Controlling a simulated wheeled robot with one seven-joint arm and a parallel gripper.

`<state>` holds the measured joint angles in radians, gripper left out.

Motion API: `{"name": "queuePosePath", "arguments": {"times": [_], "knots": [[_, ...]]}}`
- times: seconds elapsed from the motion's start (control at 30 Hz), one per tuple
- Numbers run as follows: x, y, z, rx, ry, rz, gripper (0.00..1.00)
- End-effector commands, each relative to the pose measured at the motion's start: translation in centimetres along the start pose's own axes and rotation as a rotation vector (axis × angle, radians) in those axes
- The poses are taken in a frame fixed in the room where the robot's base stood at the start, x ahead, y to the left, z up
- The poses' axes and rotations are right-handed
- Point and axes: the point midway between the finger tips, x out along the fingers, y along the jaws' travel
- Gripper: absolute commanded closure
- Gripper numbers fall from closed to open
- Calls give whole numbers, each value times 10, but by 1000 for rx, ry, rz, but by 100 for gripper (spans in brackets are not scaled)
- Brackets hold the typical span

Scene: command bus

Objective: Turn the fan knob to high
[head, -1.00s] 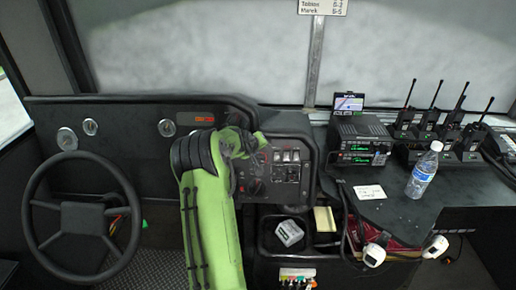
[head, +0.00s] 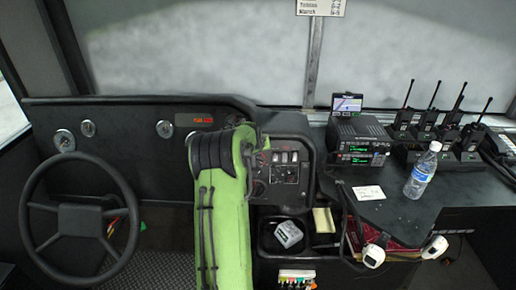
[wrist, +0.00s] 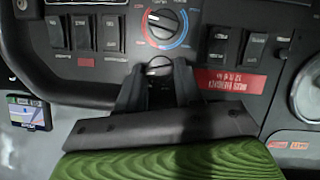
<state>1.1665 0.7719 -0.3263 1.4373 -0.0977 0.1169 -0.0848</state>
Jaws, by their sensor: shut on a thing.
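In the wrist view a small dark round knob (wrist: 158,66) with a pale pointer line sits between the fingertips of my gripper (wrist: 159,76). My gripper is shut on this knob, which I take to be the fan knob. The fingers and the view hide most of its markings, so I cannot read its setting. A second black knob (wrist: 162,25) with a red and blue ring sits beside it on the same panel, clear of the fingers. In the head view my green arm hides the gripper and part of the control panel (head: 290,155).
Rocker switches (wrist: 112,33) flank the knobs, with more switches (wrist: 219,45) on the other side. A steering wheel (head: 36,215) stands at the left. A water bottle (head: 421,172), a radio (head: 361,146) and several handsets stand on the right ledge.

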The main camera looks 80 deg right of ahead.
Motion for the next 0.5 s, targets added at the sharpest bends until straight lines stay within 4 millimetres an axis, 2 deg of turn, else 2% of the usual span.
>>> {"name": "queuePosePath", "arguments": {"times": [0.17,0.2,0.37,0.5], "knots": [[1,-1,2,1,-5,-1,95],[1,-1,2,1,-5,-1,63],[0,0,1,0,-4,-1,39],[0,0,1,0,-2,0,39]]}}
